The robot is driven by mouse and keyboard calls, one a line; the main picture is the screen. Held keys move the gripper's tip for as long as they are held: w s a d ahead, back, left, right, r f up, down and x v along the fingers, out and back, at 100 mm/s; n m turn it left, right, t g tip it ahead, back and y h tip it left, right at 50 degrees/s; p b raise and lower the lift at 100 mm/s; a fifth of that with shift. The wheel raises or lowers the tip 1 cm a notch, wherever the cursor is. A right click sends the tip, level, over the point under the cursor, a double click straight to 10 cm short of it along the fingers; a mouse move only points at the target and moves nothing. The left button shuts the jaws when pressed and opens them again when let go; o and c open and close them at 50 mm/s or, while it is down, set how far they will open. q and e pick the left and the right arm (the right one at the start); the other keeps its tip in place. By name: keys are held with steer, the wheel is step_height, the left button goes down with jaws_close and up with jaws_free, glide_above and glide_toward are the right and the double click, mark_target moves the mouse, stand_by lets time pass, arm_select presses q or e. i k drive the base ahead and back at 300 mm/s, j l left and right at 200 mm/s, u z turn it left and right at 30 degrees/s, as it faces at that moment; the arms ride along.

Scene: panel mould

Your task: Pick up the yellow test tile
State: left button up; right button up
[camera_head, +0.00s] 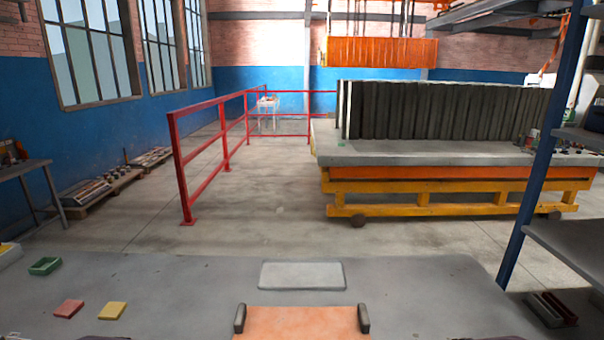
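The yellow test tile (111,311) is a small, flat, pale yellow square lying on the grey table top at the lower left of the head view. A red tile (69,308) lies just left of it, with a narrow gap between them. Nothing covers the yellow tile. Neither of my grippers shows clearly. Only dark slivers, perhaps parts of my arms, cut into the bottom edge at the left and right.
A green open tray (45,266) stands behind the tiles. A light grey slab (302,275) lies mid-table. An orange board (302,322) with dark upright pieces at both sides is at the front centre. The table (190,290) is bare between tiles and board.

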mark_target(112, 311)
steer(key=u, duration=1.5)
steer(key=i+j+u, duration=0.2)
steer(key=i, duration=0.25)
steer(key=i+j+u, duration=0.2)
steer(key=i+j, duration=0.15)
steer(key=i, duration=0.15)
steer(key=i+j+u, duration=0.2)
steer(key=i, duration=0.3)
